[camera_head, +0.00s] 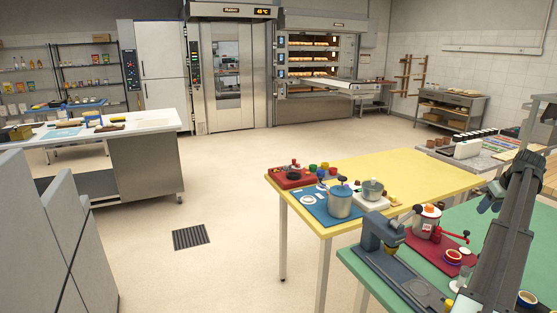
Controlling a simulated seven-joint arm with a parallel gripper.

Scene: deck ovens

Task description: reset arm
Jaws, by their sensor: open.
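My dark grey arm (508,225) rises from the bottom right of the head view to a joint near the right edge. It passes in front of the green table (365,270). A smaller blue-grey part of my arm (490,198) shows just left of that joint. I cannot make out any gripper fingers, and nothing is seen held.
A grey press-like device (380,232), a red-and-white pot (428,218) and a red tray (450,243) lie near my arm. The yellow table (400,168) holds a steel pot (340,203). Open floor (230,190) lies left, before the ovens (320,60).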

